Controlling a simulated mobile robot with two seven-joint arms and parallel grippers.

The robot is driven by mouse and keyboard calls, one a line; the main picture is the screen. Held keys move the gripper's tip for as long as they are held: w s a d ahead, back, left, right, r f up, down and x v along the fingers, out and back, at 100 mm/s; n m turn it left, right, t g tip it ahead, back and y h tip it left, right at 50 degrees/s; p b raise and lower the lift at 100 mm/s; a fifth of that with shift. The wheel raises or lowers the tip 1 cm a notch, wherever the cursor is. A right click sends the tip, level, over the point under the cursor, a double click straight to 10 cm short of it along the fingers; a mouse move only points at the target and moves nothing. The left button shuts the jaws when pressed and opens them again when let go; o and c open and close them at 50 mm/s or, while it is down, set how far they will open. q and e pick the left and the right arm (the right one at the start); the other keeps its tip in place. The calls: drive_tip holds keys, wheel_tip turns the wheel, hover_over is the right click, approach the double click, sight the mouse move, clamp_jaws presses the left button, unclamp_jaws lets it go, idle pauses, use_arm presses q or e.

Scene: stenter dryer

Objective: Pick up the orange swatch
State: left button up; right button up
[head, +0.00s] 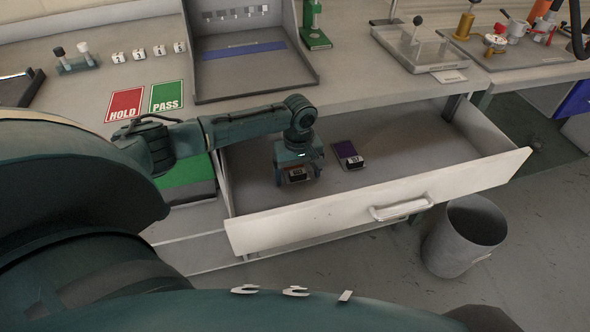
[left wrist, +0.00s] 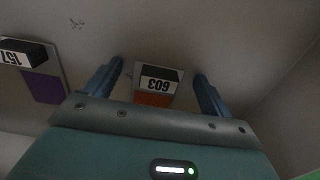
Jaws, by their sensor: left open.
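The orange swatch (left wrist: 152,99) lies in the open drawer (head: 400,140). It is a small card with an orange patch and a dark block bearing a white number label. In the left wrist view it sits between the two fingers of my left gripper (left wrist: 160,83), with a gap on each side. In the head view my left gripper (head: 297,172) points down over the swatch and hides most of it; only its label end (head: 297,176) shows. The gripper is open and holds nothing. My right gripper is not in view.
A purple swatch (head: 346,150) lies to the right in the same drawer. The drawer front (head: 375,205) and side walls rise around them. A grey bin (head: 464,238) stands outside. The drawer's right part is clear.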

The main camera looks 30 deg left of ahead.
use_arm(q)
drive_tip(key=shift+c, duration=0.4)
drive_tip(key=c, duration=1)
drive_tip(key=shift+r, duration=0.1)
